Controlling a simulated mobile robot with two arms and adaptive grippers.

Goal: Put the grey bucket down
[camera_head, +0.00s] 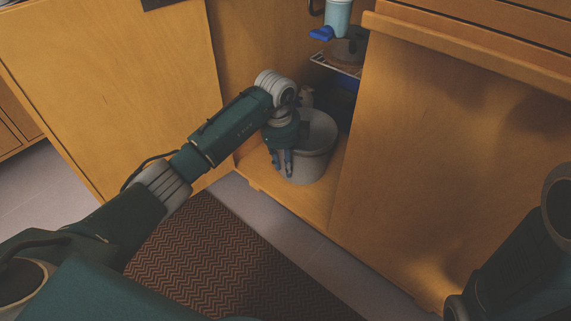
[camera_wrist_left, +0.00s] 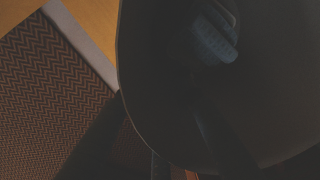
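The grey bucket (camera_head: 316,165) stands upright on the floor of the open cabinet, near its front edge. My left gripper (camera_head: 283,168) points down at the bucket's near left rim, with a gap showing between its fingers. In the dark left wrist view the bucket (camera_wrist_left: 150,125) fills the middle and right. The left gripper's fingers (camera_wrist_left: 155,105) show as dark shapes, apart, on either side of the rim. Whether they touch the wall is too dark to tell. My right arm enters at the lower right of the head view; its gripper is not seen.
An open door (camera_head: 110,90) stands left and a wooden panel (camera_head: 440,150) right. A patterned rug (camera_head: 215,260) lies in front. A pale blue object (camera_wrist_left: 215,38) shows within the bucket's outline.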

